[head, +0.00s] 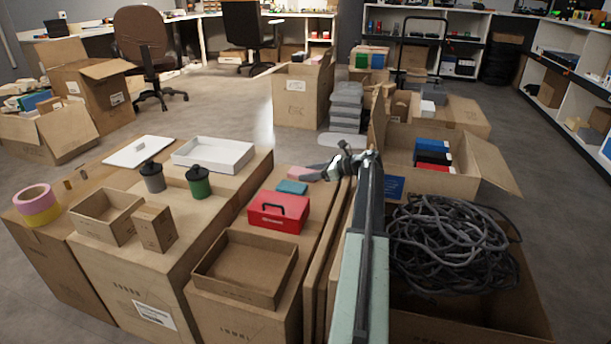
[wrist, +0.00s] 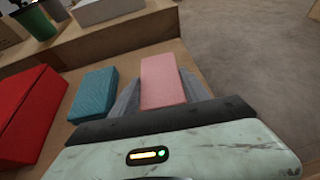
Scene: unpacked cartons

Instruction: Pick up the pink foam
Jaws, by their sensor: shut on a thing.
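The pink foam (wrist: 162,81) is a small pink block, seen in the wrist view between the grey fingers of my gripper (wrist: 165,88). The fingers are shut on it from both sides. In the head view my gripper (head: 318,172) is at the far end of the cardboard box top, and the pink foam (head: 298,173) shows only in part beside the fingers. The foam is at or just above the box top; I cannot tell whether it touches.
A teal block (wrist: 93,92) lies just left of the foam. A red toolbox (head: 279,212) and an open, empty carton tray (head: 246,268) are nearer. A white tray (head: 213,155) stands left. A carton of coiled cable (head: 520,330) is at right.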

